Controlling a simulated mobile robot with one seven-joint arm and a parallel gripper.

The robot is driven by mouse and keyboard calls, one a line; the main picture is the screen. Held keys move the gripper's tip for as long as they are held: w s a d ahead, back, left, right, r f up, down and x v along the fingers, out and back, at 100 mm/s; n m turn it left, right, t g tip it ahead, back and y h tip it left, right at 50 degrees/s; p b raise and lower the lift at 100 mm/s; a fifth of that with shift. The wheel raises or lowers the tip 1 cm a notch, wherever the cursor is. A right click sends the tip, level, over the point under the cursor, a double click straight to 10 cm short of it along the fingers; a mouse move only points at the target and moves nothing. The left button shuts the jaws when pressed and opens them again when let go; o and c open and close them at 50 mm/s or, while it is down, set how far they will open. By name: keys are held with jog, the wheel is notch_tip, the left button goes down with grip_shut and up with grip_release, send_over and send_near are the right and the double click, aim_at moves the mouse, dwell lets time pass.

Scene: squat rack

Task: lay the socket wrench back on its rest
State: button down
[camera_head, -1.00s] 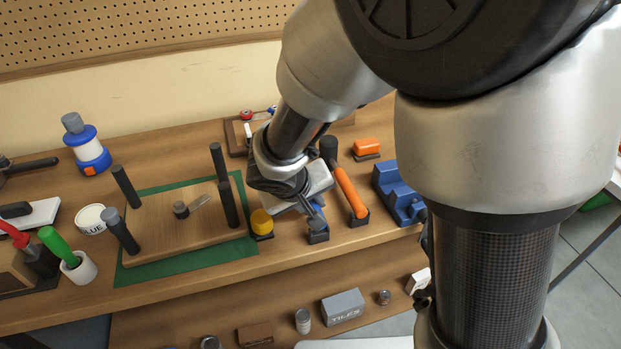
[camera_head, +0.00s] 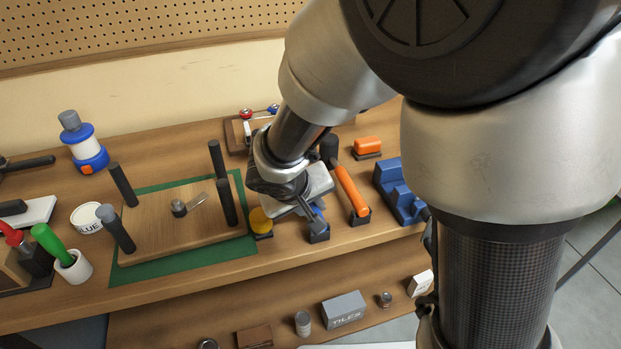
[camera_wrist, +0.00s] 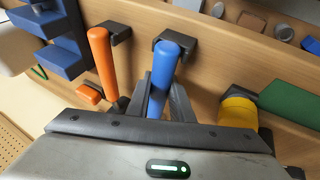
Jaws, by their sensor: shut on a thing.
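The socket wrench shows as a blue handle (camera_wrist: 166,66) in the wrist view, with my gripper (camera_wrist: 160,98) shut on it, one dark finger on each side. In the head view, a bit of the blue handle (camera_head: 318,214) shows below my gripper (camera_head: 308,208). Its front end is at a dark rest (camera_head: 318,234) near the bench's front edge; the rest also shows in the wrist view (camera_wrist: 187,44). I cannot tell whether the handle bears on it. The wrench's other end is hidden by my gripper.
An orange-handled tool (camera_head: 350,190) lies close on the right, with a blue stepped block (camera_head: 398,190) beyond. A yellow round item (camera_head: 260,221) stands close on the left, next to a green mat (camera_head: 190,258) with a board and upright posts. A lower shelf holds several small things.

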jog(key=shift+f, duration=0.15)
jog(key=c, duration=1.5)
grip_release()
jog(key=shift+s+f, duration=0.1)
jog(key=shift+a, duration=0.1)
jog(key=shift+p+v, duration=1.65)
jog(key=shift+v, duration=2.35)
